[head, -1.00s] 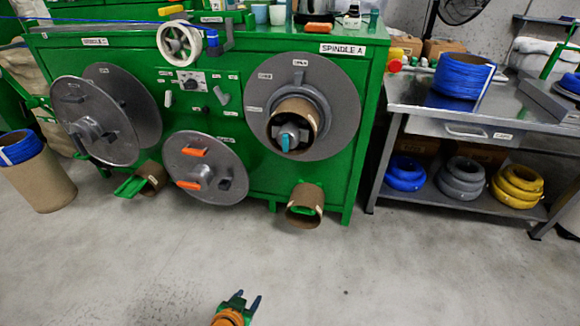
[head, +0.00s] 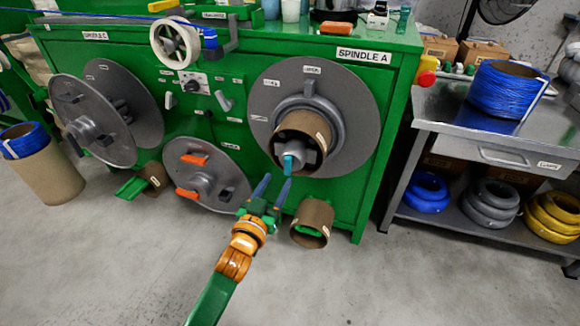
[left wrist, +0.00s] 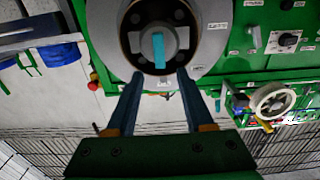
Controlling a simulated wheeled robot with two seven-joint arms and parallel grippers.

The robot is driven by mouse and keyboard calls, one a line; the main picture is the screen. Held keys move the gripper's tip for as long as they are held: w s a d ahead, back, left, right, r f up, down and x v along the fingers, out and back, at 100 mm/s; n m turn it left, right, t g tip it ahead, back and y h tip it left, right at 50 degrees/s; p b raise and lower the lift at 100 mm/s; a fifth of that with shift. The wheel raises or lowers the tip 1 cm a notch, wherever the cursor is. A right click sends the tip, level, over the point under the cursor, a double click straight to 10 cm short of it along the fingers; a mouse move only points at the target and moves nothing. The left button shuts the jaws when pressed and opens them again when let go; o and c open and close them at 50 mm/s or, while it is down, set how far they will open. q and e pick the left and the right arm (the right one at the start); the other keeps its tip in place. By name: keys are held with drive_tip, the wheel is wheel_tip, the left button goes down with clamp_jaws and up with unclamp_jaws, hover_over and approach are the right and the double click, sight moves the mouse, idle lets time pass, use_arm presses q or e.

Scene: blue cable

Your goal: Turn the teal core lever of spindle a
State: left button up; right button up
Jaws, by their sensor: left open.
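Spindle A (head: 352,112) is a grey disc on the right of the green machine, under its "SPINDLE A" label. A brown cardboard core (head: 318,128) sits on its hub. The teal core lever (head: 288,163) stands at the hub's front; it shows upright in the left wrist view (left wrist: 158,50). My left gripper (head: 273,184) is open and empty, just below and left of the lever in the head view. In the left wrist view its two blue fingers (left wrist: 155,82) spread apart, pointing at the hub with the lever between their lines. I see no contact. My right gripper is out of view.
Below spindle A a cardboard tube (head: 312,222) sticks out low. A second disc with orange handles (head: 205,175) is left of my gripper. A steel table (head: 455,125) with blue cable (head: 508,88) stands at right. The floor in front is clear.

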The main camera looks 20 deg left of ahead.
sight(287, 164)
use_arm(q)
drive_tip(key=w+b, duration=0.1)
drive_tip(key=w, duration=0.5)
drive_tip(key=shift+w+d+b, duration=0.15)
drive_tip(key=shift+w+b, duration=0.15)
clamp_jaws()
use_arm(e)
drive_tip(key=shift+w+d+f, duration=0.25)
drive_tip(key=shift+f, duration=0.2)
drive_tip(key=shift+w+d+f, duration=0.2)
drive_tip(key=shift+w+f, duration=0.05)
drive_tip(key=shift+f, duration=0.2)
